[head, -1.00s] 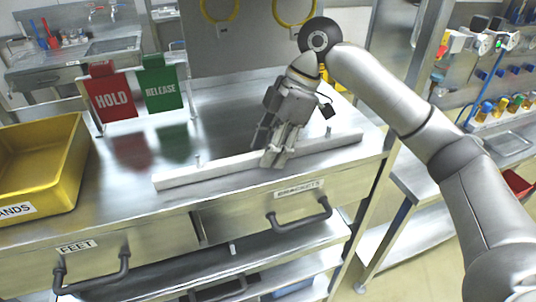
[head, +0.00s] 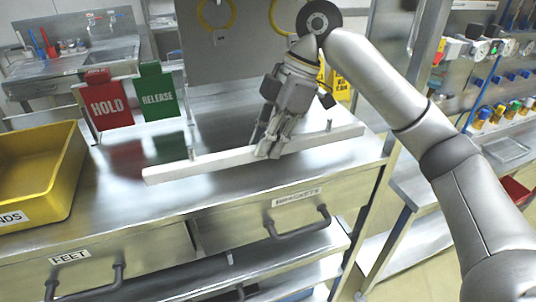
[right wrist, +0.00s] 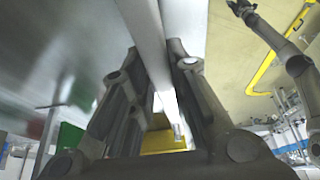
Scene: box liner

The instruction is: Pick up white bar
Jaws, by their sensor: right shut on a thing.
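The long white bar (head: 205,164) runs across the front part of the steel worktop in the head view, its right end a little farther back. My right gripper (head: 268,150) comes down from above and is shut on the bar near its middle. The bar looks held slightly above the worktop. Two short pegs stand up from it. In the right wrist view the bar (right wrist: 145,30) passes between the two fingers of my right gripper (right wrist: 158,75). What looks like my left gripper (right wrist: 241,8) shows small at the top of that view; its jaws are unclear.
A yellow bin (head: 40,170) stands at the worktop's left. A red HOLD sign (head: 108,105) and a green RELEASE sign (head: 158,97) stand behind the bar. Drawers marked FEET (head: 68,257) and BRACKETS (head: 297,198) are below.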

